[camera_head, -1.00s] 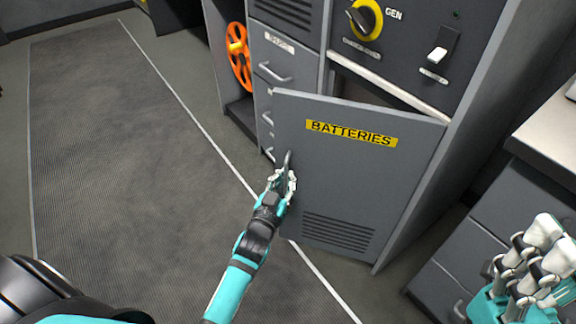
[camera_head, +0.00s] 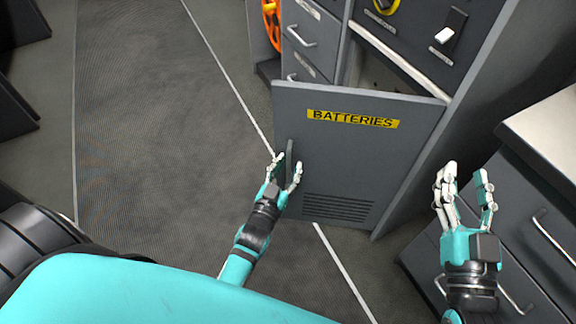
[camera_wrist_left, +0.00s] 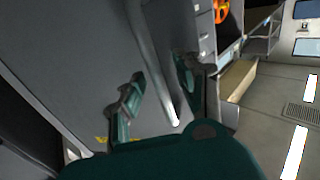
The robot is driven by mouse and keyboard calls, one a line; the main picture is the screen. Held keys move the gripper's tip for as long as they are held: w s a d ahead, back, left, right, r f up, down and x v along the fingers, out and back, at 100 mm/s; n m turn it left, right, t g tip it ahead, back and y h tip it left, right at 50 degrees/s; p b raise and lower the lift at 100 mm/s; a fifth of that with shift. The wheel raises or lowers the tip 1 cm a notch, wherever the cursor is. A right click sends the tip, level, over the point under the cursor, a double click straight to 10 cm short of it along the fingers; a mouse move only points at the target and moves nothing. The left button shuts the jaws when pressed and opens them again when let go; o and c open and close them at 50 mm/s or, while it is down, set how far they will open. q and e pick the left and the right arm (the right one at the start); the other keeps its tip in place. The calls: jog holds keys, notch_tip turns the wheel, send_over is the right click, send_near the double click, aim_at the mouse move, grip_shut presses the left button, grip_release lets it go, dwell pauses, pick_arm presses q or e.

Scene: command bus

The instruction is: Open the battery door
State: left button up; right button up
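The grey battery door (camera_head: 350,160) with its yellow BATTERIES label (camera_head: 353,119) stands partly open, swung out from the cabinet on its right-hand side. Its vertical handle (camera_head: 290,158) is near the door's left edge. My left gripper (camera_head: 284,170) is at the handle, with its fingers spread on either side. In the left wrist view the pale handle bar (camera_wrist_left: 160,75) runs between the open fingers (camera_wrist_left: 158,95); I cannot tell whether they touch it. My right gripper (camera_head: 465,185) is open and empty, raised to the right of the door.
A grey drawer unit (camera_head: 520,220) with a light top stands at the right, close to my right arm. Cabinet drawers (camera_head: 310,45) and an orange reel (camera_head: 270,22) are behind the door. The dark floor mat (camera_head: 160,130) at left is clear.

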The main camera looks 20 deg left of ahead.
pick_arm(q)
jog(key=shift+d, duration=0.1)
jog(key=shift+s, duration=0.4)
jog(key=s, duration=0.6)
jog(key=shift+s, duration=0.4)
jog(key=shift+d, duration=0.1)
